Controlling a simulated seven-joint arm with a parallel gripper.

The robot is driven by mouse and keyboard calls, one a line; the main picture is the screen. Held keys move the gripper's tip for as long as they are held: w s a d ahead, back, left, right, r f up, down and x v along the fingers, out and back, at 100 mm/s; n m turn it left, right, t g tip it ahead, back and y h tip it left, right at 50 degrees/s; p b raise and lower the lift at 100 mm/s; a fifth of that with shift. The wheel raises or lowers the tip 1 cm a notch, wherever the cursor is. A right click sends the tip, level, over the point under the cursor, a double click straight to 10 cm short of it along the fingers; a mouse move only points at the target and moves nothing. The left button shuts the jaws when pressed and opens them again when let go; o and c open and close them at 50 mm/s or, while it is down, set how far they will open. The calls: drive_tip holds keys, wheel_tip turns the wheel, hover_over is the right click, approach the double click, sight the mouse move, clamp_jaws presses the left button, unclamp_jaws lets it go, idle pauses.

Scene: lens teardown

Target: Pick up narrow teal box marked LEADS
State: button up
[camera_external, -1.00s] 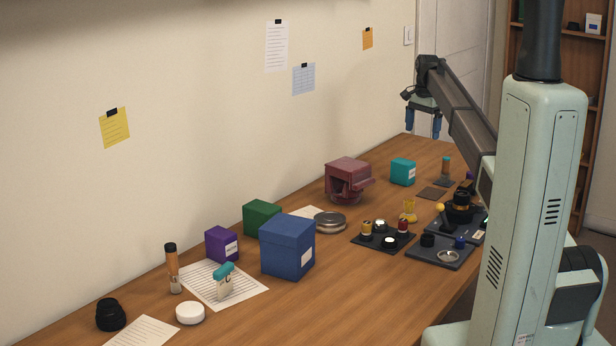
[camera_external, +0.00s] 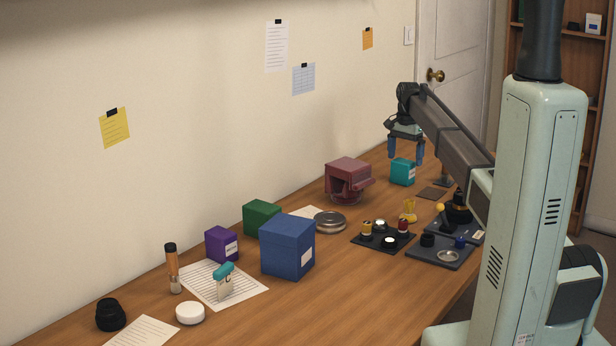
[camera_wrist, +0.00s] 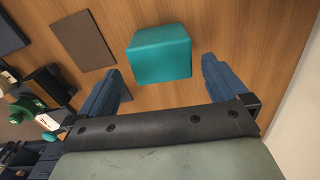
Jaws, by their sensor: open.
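A dark red box-shaped device (camera_external: 347,178) stands left of the teal box. A flat brown pad (camera_external: 432,193) lies to its right. Black trays (camera_external: 384,238) with small parts are nearer. Bare wood (camera_wrist: 235,40) surrounds the box; the wall is close behind.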

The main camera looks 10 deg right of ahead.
sight(404, 161)
drive_tip(key=shift+s+a+f, duration=0.1)
drive_tip(key=shift+a+f, duration=0.05)
drive_tip(key=shift+f, duration=1.2)
drive_tip(key=shift+a+f, duration=0.15)
drive_tip(key=shift+f, duration=1.15)
drive_tip(key=c, duration=1)
